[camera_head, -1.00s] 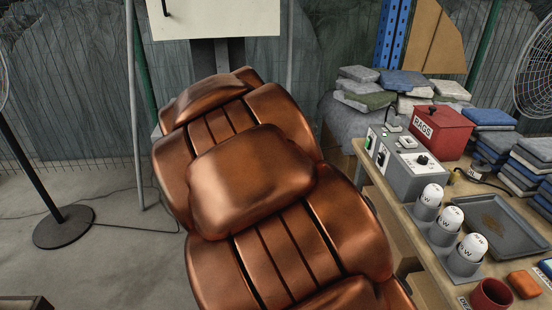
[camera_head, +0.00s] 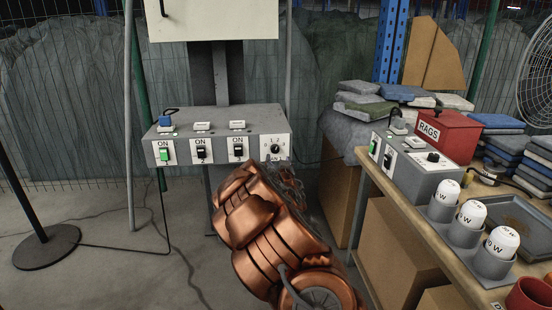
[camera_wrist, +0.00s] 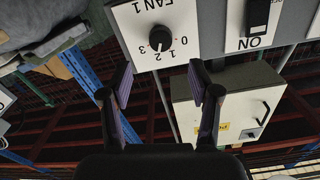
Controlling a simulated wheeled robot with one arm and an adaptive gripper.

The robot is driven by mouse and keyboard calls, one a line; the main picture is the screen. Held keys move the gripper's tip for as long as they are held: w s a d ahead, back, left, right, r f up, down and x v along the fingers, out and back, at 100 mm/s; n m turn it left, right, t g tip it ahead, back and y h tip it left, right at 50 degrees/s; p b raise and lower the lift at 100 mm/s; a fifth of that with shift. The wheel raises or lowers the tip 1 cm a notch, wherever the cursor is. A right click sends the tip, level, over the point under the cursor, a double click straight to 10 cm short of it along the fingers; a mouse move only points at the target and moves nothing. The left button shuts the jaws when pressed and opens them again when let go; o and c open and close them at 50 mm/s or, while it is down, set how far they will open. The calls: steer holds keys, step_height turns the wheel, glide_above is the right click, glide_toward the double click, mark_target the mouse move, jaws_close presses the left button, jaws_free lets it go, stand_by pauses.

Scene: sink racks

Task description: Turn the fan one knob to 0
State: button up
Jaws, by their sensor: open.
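The fan one knob (camera_wrist: 158,38) is a small black dial on a white plate marked FAN 1, upside down at the top of the wrist view. In the head view the knob (camera_head: 275,148) is at the right end of a grey control box (camera_head: 220,130). My gripper (camera_wrist: 160,78) is open and empty, its two dark fingers spread apart, with the knob showing beyond the gap between them. In the head view my copper arm reaches up just below the knob and mostly hides the gripper.
A fan stand (camera_head: 45,247) is at left.

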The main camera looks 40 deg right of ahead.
mark_target(276, 150)
steer(key=shift+b+x, duration=0.5)
steer(key=shift+x, duration=3.35)
steer(key=c, duration=1.2)
